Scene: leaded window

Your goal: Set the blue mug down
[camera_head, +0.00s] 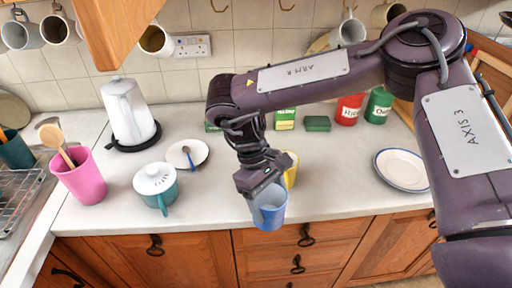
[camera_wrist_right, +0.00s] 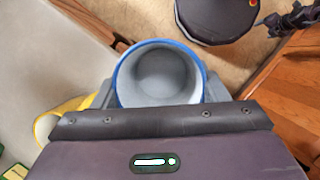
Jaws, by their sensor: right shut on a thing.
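The blue mug (camera_head: 269,208) is upright at the front edge of the counter in the head view, grey inside. My right gripper (camera_head: 262,182) is shut on it from behind. In the right wrist view the mug (camera_wrist_right: 160,75) sits between the fingers (camera_wrist_right: 160,97), its opening facing the camera and looking empty. The floor shows past it there, so it is at or beyond the counter's edge. I cannot tell its height against the counter top. My left gripper is not in view.
A yellow mug (camera_head: 291,170) stands just behind the blue mug. A teal pot (camera_head: 156,186) with a white lid, a pink tumbler (camera_head: 80,178) and a white kettle (camera_head: 129,110) stand left. A white plate (camera_head: 402,170) lies right. The counter (camera_head: 335,180) between is clear.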

